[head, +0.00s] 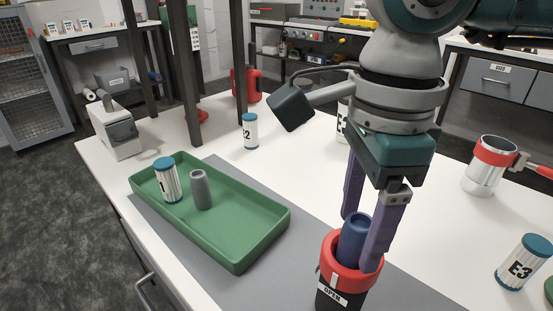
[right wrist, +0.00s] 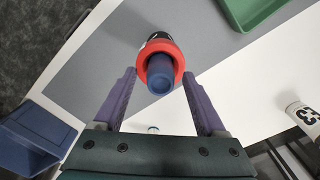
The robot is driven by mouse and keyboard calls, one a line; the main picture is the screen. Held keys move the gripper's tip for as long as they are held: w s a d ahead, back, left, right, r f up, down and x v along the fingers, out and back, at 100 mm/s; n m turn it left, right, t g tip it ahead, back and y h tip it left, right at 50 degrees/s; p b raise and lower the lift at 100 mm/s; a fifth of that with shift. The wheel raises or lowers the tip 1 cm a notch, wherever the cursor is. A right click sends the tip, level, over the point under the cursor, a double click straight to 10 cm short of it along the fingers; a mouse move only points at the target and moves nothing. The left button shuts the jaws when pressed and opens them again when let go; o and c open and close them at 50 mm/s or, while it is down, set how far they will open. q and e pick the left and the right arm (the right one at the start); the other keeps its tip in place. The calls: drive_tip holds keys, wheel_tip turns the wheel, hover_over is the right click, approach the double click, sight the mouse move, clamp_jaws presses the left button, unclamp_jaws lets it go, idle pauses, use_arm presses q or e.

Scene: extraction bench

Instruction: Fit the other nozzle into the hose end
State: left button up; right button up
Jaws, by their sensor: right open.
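The hose end (head: 328,292) stands upright at the front of the bench, black with a red collar and a label reading OPEN. A blue nozzle (head: 354,238) sits upright in its red collar, its upper part sticking out. In the right wrist view the blue nozzle (right wrist: 160,80) shows inside the red collar (right wrist: 175,52). My right gripper (head: 361,238) is open, its purple fingers on either side of the blue nozzle near the collar. In the right wrist view its fingertips (right wrist: 158,74) stand apart from the nozzle. A grey nozzle (head: 201,190) stands upright in the green tray. My left gripper is out of view.
The green tray (head: 239,262) also holds a blue-capped canister (head: 167,181). Canister E2 (head: 250,132) stands behind it, E3 (head: 523,262) at right. A metal cup with a red band (head: 487,168) is at the right. Dark posts rise at the back left.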

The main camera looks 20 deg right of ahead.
wheel_tip(320, 180, up, 12)
drive_tip(key=shift+f, duration=0.2)
idle(0.4)
